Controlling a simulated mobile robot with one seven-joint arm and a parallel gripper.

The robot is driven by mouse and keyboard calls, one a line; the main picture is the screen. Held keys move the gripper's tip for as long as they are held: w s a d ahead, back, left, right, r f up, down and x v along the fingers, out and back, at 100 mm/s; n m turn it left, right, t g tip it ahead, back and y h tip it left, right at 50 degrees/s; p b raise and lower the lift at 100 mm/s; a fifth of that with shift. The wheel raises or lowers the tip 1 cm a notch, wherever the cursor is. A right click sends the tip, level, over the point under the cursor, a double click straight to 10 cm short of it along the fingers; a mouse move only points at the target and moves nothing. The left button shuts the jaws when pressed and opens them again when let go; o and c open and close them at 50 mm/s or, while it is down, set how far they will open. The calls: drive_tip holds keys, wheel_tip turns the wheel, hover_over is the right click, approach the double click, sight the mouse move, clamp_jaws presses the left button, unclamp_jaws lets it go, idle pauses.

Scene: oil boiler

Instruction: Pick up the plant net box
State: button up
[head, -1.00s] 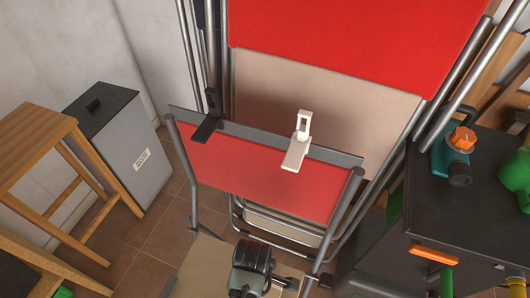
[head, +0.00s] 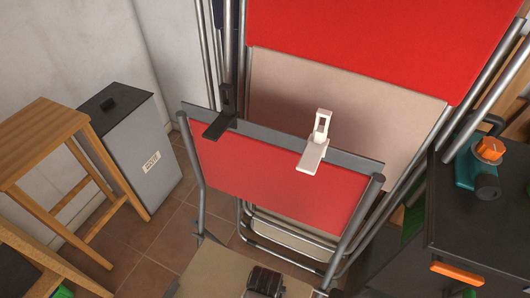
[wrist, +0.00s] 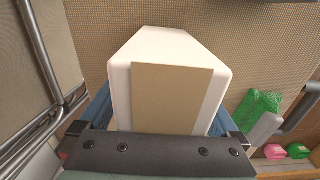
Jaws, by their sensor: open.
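In the wrist view, a white box-like thing with a flat tan face (wrist: 172,98) fills the middle, close to the camera. It may be the plant net box, but I see no label to confirm it. My gripper (wrist: 157,133) is open, with its dark finger parts at the left and right of this white thing. I cannot tell whether they touch it. Blue slotted surfaces (wrist: 218,122) show at both sides of it. My gripper cannot be clearly made out in the head view.
A folding chair with a red panel (head: 270,178) stands in the middle, with a white clip (head: 313,155) and a black clip (head: 219,125) on its bar. A wooden stool (head: 45,125) and grey bin (head: 145,150) stand left. A dark cabinet (head: 485,225) stands right. Brown floor tiles show between.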

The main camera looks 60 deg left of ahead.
drive_tip(key=c, duration=1.5)
